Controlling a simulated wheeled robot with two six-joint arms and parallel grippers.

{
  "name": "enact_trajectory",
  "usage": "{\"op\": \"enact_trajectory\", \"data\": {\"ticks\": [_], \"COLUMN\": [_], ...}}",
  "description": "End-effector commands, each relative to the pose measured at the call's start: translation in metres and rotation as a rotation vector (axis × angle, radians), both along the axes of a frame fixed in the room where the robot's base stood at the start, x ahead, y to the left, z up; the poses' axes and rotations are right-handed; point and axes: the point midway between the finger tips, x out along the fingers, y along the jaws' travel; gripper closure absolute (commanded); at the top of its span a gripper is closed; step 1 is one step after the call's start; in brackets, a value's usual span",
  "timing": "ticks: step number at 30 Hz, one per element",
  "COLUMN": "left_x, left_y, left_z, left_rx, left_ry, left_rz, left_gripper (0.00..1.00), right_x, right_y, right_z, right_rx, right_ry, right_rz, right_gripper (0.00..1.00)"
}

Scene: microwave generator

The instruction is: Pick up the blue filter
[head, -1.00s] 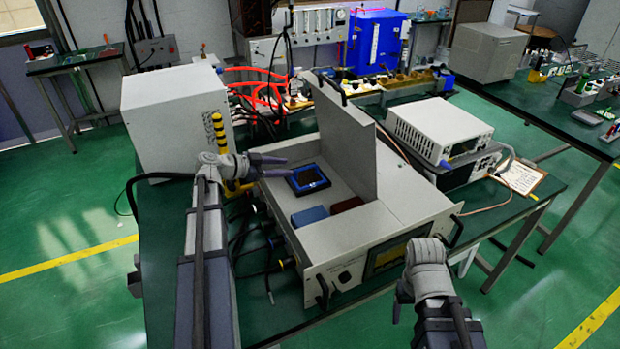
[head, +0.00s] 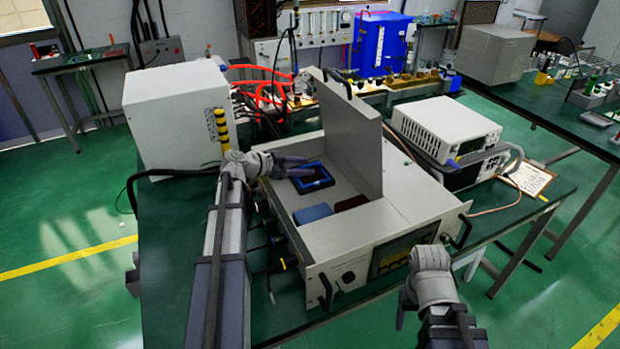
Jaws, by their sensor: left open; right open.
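An open grey instrument case (head: 405,205) on the table holds a flat blue block (head: 312,213), apparently the blue filter, in its front compartment. A dark red block (head: 351,202) lies to its right. Behind them in the case is a black square with a blue frame (head: 316,184). My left gripper (head: 304,166) is open and empty, over the left part of the blue-framed square, behind the blue block. My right gripper (head: 403,309) is open in front of the case's front panel, mostly hidden behind its own wrist.
A raised grey panel (head: 352,135) stands upright on the right of the case's open compartment. A white box (head: 175,115) stands at the back left, and a white instrument (head: 445,128) stands to the right. Cables run along the case's left side.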

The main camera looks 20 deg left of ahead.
Motion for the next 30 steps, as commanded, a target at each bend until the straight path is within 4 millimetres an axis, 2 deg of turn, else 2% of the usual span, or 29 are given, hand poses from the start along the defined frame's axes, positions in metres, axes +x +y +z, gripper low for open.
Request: {"op": "enact_trajectory", "data": {"ticks": [3,10,23,30], "left_x": [0.0118,0.0126,0.0123,0.0124], "left_y": [-0.0080,-0.0091,-0.0089,-0.0088], "left_z": [-0.0071,-0.0060,-0.0059,-0.0060], "left_rx": [0.000,-0.001,-0.001,-0.001], "left_ry": [0.000,0.000,0.000,0.000], "left_rz": [0.000,0.001,0.001,0.001], "left_gripper": [0.50,0.50,0.99,1.00], "right_x": [0.0000,-0.0001,-0.0001,0.0000], "right_y": [0.0000,0.0000,0.0000,0.0000], "right_z": [-0.0071,-0.0059,-0.0059,-0.0060], "right_rx": [0.000,0.000,0.000,0.000], "right_ry": [0.000,0.000,0.000,0.000], "right_rz": [0.000,0.000,0.000,0.000], "right_gripper": [0.31,0.31,0.31,0.31]}}
